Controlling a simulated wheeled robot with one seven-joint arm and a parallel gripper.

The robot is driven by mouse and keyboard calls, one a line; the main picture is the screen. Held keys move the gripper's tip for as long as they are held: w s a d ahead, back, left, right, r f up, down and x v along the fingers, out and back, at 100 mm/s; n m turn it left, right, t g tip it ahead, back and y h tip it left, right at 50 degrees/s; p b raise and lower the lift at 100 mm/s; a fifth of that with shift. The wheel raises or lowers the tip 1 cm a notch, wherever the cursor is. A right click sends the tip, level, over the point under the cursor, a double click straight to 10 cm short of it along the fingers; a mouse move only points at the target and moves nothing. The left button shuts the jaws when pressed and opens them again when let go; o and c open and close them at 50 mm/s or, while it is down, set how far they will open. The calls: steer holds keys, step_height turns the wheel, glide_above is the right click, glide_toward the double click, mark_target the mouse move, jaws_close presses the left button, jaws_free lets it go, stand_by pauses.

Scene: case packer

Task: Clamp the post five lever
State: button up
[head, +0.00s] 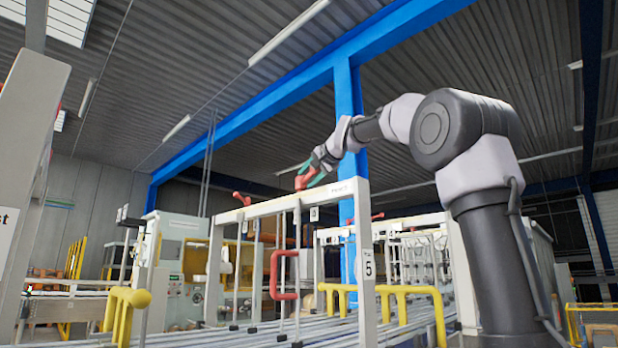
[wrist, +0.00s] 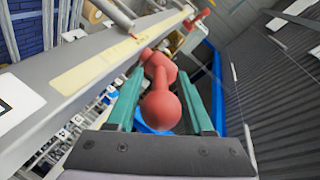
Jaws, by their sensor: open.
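The post marked 5 (head: 366,265) is a white upright at the near end of a white overhead frame in the head view. A red lever (head: 301,182) sits on top of that frame, at my gripper (head: 312,174). In the wrist view the red lever (wrist: 161,108) has a round knob facing the camera. My gripper (wrist: 159,75) is open, with one teal finger on each side of the lever. The knob lies between the fingers, with a gap visible on both sides. Where the lever meets the frame is partly hidden behind the knob.
The white beam (wrist: 90,65) runs close along the left of the fingers. Another red lever (head: 241,198) stands further left on the frame. A red handle (head: 283,275) hangs below, and yellow rails (head: 385,290) flank the conveyor.

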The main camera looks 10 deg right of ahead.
jaws_close()
stand_by(1.4)
